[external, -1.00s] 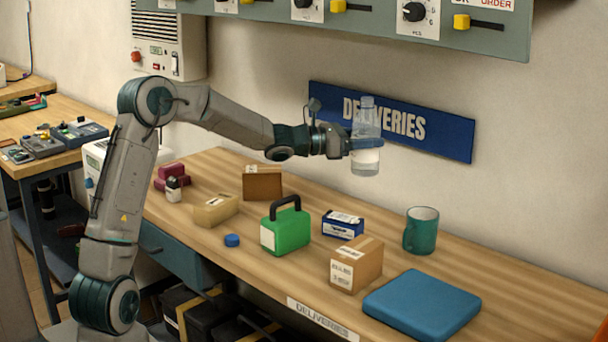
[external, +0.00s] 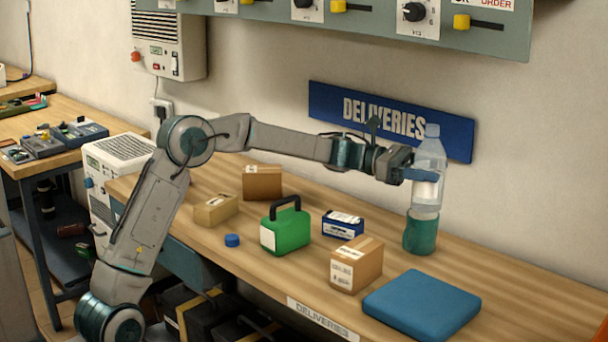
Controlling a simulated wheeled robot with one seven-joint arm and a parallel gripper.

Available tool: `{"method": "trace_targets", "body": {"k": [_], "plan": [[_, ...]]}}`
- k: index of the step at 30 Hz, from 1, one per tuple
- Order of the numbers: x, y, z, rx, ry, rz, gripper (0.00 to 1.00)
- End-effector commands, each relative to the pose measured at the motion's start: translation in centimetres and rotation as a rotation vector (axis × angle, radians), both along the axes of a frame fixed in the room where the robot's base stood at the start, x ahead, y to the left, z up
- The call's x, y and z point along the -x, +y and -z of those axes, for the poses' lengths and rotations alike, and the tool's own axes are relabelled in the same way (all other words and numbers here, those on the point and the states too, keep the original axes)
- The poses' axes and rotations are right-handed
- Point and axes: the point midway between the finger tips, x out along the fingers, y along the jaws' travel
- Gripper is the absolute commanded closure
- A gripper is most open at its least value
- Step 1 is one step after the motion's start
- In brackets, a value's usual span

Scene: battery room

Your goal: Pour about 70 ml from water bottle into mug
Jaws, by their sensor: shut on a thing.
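The water bottle (external: 430,160) is clear with a white label and is upright. My gripper (external: 420,175) is shut on its middle and holds it in the air. The teal mug (external: 420,236) stands on the bench, and in the picture the bottle's lower end overlaps the mug's top, hiding its rim. I cannot tell how far apart in depth the two are. The mug's handle is not clearly visible. No water stream shows, and the water level in the bottle is hard to make out.
On the bench (external: 510,290) are a blue flat pad (external: 422,302), a cardboard box (external: 356,264), a small blue box (external: 342,225), a green case (external: 285,229), a blue cap (external: 232,240) and more cartons (external: 262,183). A blue DELIVERIES sign (external: 350,107) is on the wall behind. The right end is clear.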

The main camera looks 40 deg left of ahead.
Motion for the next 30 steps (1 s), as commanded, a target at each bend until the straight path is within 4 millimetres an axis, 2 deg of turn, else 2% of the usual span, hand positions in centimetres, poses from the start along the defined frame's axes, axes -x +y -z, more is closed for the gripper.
{"method": "trace_targets", "body": {"k": [7,18,23,30], "plan": [[-0.1,0.2,3.2,0.000,0.004,-0.004,0.73],[-0.1,0.2,9.9,0.000,0.003,-0.006,0.73],[-0.1,0.2,11.2,0.000,0.001,-0.005,0.73],[-0.1,0.2,11.4,0.000,0.000,-0.005,0.73]]}}
